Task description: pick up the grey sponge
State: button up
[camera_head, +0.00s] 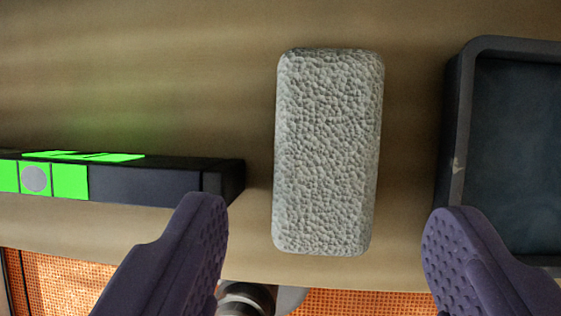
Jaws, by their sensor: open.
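The grey sponge (327,150) is a pale, rough-textured block with rounded edges. It lies lengthwise up the picture on a tan surface (190,60), in the middle of the camera_head view. My gripper (325,225) is open and empty, with one purple finger at the lower left and one at the lower right. The sponge's lower end appears in the gap between the two fingertips, with room on both sides. Neither finger appears to touch it. How far the fingers are above the surface is hard to tell.
A dark bar with bright green panels (145,182) lies left of the sponge, its end close to my left fingertip. A dark tray (455,130) stands at the right, near my right finger. Orange mesh (65,285) and a round dark-and-metal part (245,298) show below the surface's edge.

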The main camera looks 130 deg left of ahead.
aim_at(326, 169)
jog(key=b+x, duration=0.1)
jog(key=x, duration=0.1)
jog(key=b+x, duration=0.1)
jog(key=x, duration=0.2)
jog(key=b+x, duration=0.1)
jog(key=x, duration=0.2)
jog(key=shift+s+d+f, duration=0.1)
jog(key=shift+s+f, duration=0.05)
jog(key=shift+s, duration=0.2)
jog(key=shift+f+b, duration=0.2)
jog(key=shift+b, duration=0.3)
jog(key=c, duration=0.7)
